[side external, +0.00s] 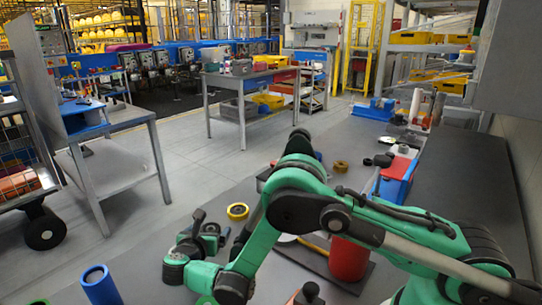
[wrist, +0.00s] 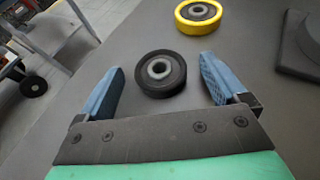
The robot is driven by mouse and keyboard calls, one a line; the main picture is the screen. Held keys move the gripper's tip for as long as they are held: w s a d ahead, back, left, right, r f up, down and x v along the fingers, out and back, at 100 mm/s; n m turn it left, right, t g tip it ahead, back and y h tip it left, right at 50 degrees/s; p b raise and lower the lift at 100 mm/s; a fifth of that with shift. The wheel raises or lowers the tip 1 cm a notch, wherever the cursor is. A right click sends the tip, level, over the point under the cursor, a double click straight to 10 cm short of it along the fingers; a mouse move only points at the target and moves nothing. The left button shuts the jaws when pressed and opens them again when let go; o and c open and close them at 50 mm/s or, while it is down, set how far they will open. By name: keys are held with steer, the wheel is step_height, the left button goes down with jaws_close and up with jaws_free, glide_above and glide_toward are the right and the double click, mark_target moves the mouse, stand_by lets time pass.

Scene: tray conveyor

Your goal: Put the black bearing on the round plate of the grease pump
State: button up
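The black bearing (wrist: 160,73), a thick ring with a grey hub, lies flat on the grey table in the wrist view. It sits between the spread blue-grey fingers of my gripper (wrist: 160,82), with a gap on each side. In the side external view my gripper (side external: 210,226) is low over the table, and the bearing there is partly hidden and hard to separate from the fingers. A red cylinder (side external: 349,258) on a dark base, apparently the grease pump, stands behind my arm. Its round plate is mostly hidden by my arm.
A yellow ring with a dark hub (wrist: 200,12) lies just beyond the bearing; it also shows in the side external view (side external: 238,211). A dark base corner (wrist: 300,45) is at the right. A blue cylinder (side external: 100,284) stands at the near left. A brown ring (side external: 340,166) lies farther back.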

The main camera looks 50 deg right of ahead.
jaws_close()
steer(key=shift+r, duration=0.1)
steer(key=s+d+r+n+t+y, duration=0.1)
steer(key=s+r+n+t+y, duration=0.1)
steer(key=r, duration=1.2)
steer(key=s+r+n+t+y, duration=0.3)
steer(key=r+n+y, duration=0.2)
steer(key=r, duration=0.8)
steer(key=shift+d+r+n, duration=0.35)
steer(key=shift+d+n, duration=0.05)
